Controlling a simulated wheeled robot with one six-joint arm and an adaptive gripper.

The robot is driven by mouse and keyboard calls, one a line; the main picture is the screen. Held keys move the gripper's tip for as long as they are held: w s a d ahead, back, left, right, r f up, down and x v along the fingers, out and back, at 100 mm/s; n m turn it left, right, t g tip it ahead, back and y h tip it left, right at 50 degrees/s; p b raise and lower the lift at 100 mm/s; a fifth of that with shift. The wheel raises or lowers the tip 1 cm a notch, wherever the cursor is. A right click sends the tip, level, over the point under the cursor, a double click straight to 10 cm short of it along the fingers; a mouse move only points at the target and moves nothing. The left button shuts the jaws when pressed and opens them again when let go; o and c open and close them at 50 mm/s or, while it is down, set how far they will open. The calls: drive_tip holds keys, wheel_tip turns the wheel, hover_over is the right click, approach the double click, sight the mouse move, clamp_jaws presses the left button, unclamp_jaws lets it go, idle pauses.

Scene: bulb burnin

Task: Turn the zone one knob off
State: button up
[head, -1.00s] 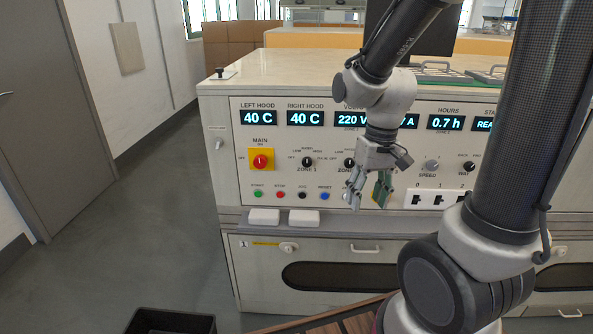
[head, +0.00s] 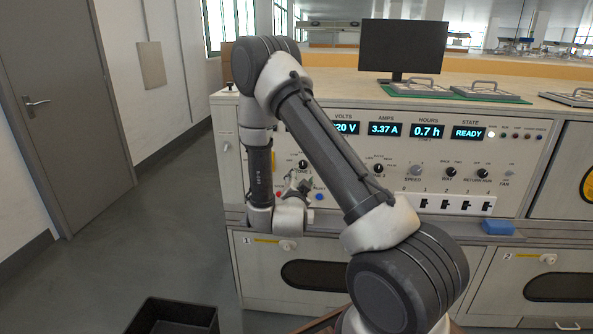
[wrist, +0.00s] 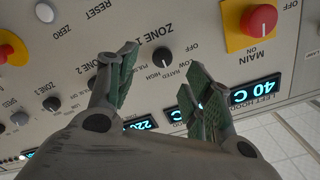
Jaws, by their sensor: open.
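The zone one knob (wrist: 162,57) is a small black dial on the pale panel, with OFF, LOW, RATED, HIGH and PULSE marks around it. In the wrist view it appears upside down, between and just beyond my gripper's fingertips. My gripper (wrist: 160,78) is open and empty, with a green-padded finger on either side; no contact with the knob shows. In the head view the knob (head: 302,165) shows just above my gripper (head: 298,186), beside my arm. I cannot clearly read its pointer.
The red main switch on its yellow plate (wrist: 250,24) is close beside the right finger. Another red button on yellow (wrist: 10,52) is at the far left. More dials (wrist: 52,103) line the panel. A blue block (head: 498,227) lies on the ledge; a black bin (head: 172,316) stands on the floor.

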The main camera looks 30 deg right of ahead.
drive_tip(key=x, duration=0.7)
drive_tip(key=shift+w+d+r, duration=0.2)
drive_tip(key=shift+w+r, duration=0.1)
drive_tip(key=shift+w, duration=0.05)
drive_tip(key=shift+c, duration=0.2)
drive_tip(key=c, duration=1)
